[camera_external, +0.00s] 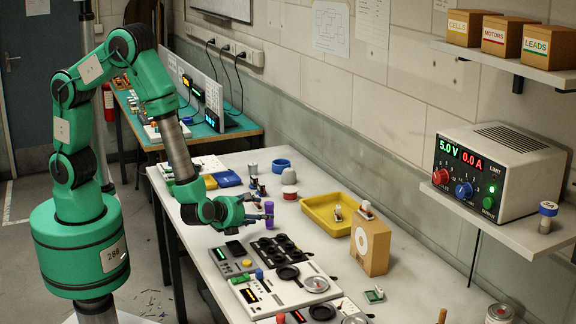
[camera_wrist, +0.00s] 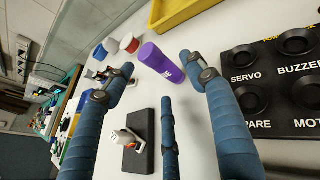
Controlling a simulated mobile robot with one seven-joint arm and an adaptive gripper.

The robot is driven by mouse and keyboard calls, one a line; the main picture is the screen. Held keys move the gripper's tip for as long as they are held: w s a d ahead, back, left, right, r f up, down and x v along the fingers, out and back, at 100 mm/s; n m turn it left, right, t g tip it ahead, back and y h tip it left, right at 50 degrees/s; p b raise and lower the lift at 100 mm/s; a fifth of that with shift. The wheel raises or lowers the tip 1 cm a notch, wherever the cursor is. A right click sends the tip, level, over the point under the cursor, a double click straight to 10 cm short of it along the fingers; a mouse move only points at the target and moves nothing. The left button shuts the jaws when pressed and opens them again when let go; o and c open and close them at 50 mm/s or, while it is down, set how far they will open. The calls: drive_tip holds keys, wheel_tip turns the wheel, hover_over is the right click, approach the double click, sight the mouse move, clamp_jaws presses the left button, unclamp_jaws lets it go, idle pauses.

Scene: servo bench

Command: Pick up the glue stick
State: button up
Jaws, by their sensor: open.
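The glue stick is a purple cylinder (camera_wrist: 161,62) in the wrist view, lying across the space between the tips of my blue-grey fingers. It also shows as a small purple upright shape (camera_external: 269,213) on the white bench in the external view. My gripper (camera_wrist: 155,78) is open, with fingers to the left, right and below the glue stick. Nothing is held. In the external view my gripper (camera_external: 262,207) is low over the bench, right beside the glue stick and partly overlapping it. I cannot tell whether any finger touches it.
A black knob panel (camera_wrist: 270,88) is close on the right. A small white-and-orange part on a black base (camera_wrist: 133,160) is below. A yellow tray (camera_external: 311,216) and a cardboard box (camera_external: 368,254) stand to the right. A red-and-white item (camera_wrist: 129,42) is behind the glue stick.

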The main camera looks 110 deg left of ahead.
sight(268, 213)
drive_tip(key=shift+w+a+f, duration=0.15)
drive_tip(key=shift+a+f, duration=0.05)
drive_tip(key=shift+a, duration=0.3)
drive_tip(key=shift+s+b+x, duration=0.2)
drive_tip(key=shift+b+x, duration=0.6)
drive_tip(key=shift+x, duration=1.85)
drive_tip(key=c, duration=1.1)
